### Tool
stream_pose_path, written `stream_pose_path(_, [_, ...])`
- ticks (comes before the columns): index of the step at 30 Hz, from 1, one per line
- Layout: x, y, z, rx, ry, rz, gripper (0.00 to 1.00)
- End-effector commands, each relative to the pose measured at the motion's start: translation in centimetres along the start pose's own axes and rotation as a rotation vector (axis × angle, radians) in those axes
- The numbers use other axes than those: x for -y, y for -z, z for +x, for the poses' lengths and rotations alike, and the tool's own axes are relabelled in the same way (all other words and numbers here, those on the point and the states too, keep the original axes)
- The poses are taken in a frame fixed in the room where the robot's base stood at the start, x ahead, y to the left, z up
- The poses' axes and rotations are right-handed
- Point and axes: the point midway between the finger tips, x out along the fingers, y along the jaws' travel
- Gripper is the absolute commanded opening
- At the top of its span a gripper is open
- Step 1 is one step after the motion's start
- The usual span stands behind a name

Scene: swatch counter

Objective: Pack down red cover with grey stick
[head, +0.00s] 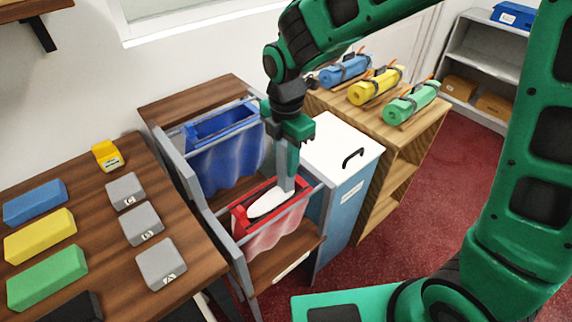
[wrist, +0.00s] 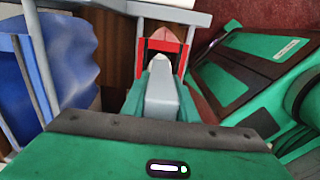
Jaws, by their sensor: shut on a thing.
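My gripper (head: 291,132) is shut on the grey stick (head: 287,168), which points down over the red cover (head: 267,238). The red cover hangs as an open bag with a red rim in the front of a grey rack. The stick's lower end reaches the opening. A white rounded shape (head: 270,203) shows there; I cannot tell whether it belongs to the stick or lies in the cover. The wrist view shows the stick (wrist: 161,95) between my fingers, pointing toward the red rim (wrist: 141,58). The inside of the cover is mostly hidden.
A blue cover (head: 225,155) hangs behind in the same rack (head: 197,196). The table (head: 110,232) at left holds coloured and grey blocks. A white-topped cabinet (head: 335,150) and a wooden shelf (head: 400,135) with rolled bundles stand close on the right.

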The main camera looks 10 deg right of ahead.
Motion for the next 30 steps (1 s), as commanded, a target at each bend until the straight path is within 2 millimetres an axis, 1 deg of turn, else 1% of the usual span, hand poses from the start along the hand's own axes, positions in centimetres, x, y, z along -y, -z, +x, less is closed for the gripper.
stream_pose_path(24, [0.0, 0.0, -5.6, 0.000, -0.001, -0.001, 0.09])
stream_pose_path(30, [0.0, 0.0, -6.5, 0.000, 0.001, -0.001, 0.09])
